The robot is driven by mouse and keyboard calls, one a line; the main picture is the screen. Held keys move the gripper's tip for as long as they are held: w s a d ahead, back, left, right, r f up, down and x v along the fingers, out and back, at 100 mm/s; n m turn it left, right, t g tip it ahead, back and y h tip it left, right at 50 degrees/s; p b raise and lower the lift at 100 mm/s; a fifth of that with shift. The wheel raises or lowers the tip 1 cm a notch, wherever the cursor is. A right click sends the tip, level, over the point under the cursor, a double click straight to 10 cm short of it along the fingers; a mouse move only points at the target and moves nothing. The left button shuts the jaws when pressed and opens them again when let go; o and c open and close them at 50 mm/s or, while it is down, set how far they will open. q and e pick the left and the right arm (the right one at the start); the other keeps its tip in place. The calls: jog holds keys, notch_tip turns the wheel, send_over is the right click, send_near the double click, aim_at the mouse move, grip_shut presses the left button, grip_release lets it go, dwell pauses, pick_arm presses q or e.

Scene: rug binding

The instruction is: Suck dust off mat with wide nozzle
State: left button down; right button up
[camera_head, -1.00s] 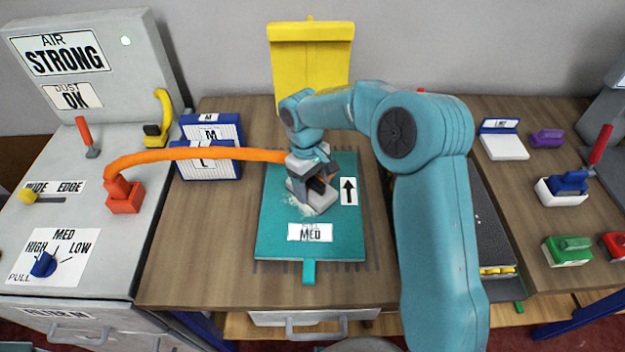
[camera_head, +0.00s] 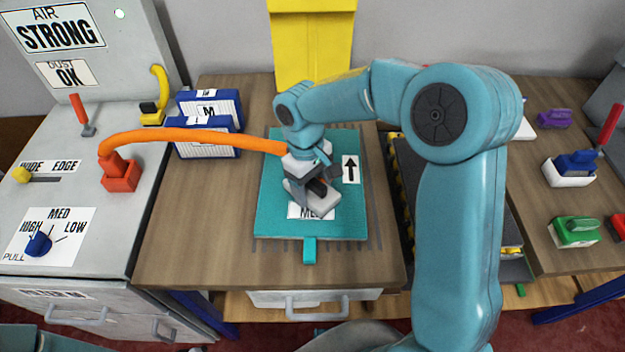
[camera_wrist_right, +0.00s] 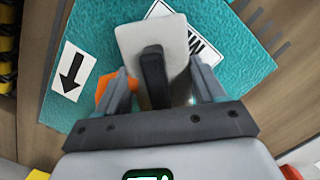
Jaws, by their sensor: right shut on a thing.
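The teal mat (camera_head: 335,225) lies flat on the wooden bench, with an arrow label at its right and a MED label near its front edge. My right gripper (camera_head: 317,183) is over the front half of the mat, shut on the grey wide nozzle (camera_head: 322,203). In the right wrist view the jaws (camera_wrist_right: 165,85) hold the nozzle's dark handle, and the grey nozzle head (camera_wrist_right: 152,40) lies over the mat and partly covers the label. An orange hose (camera_head: 200,136) runs from the nozzle to the grey machine at left. I cannot make out clear dust on the mat. My left gripper is not in view.
The grey machine (camera_head: 95,190) has a WIDE/EDGE slider (camera_head: 22,174) and a blue dial (camera_head: 38,243); its signs read AIR STRONG and DUST OK. Blue-edged boxes (camera_head: 208,125) stand left of the mat. Green (camera_head: 575,231) and blue (camera_head: 577,164) tools lie at right.

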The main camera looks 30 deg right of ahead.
jog(key=shift+w+a+p, duration=0.3)
jog(key=shift+w+a, duration=0.1)
jog(key=shift+a, duration=0.35)
jog(key=shift+w+a, duration=0.3)
jog(key=shift+w, duration=0.1)
jog(key=shift+w+d+r+p, duration=0.15)
jog(key=shift+w+d+p, duration=0.3)
jog(key=shift+w+d, duration=0.05)
jog(key=shift+w+d+p, duration=0.45)
jog(key=shift+w+d, duration=0.2)
jog(key=shift+w, duration=0.35)
jog(key=shift+w+d+p, duration=0.25)
jog(key=shift+w+p, duration=0.05)
jog(key=shift+w, duration=0.05)
jog(key=shift+w+d+p, duration=0.45)
jog(key=shift+w+d, duration=0.05)
jog(key=shift+w, duration=0.2)
jog(key=shift+w+d+p, duration=0.4)
jog(key=shift+w+d, duration=0.05)
jog(key=shift+w, duration=0.2)
jog(key=shift+w+d, duration=0.2)
jog(key=shift+w, duration=0.1)
jog(key=shift+w+d+p, duration=0.7)
jog(key=shift+w+p, duration=0.2)
jog(key=shift+w, duration=0.1)
jog(key=shift+w+d+f, duration=0.2)
jog(key=shift+w+f, duration=0.05)
jog(key=shift+w, duration=0.1)
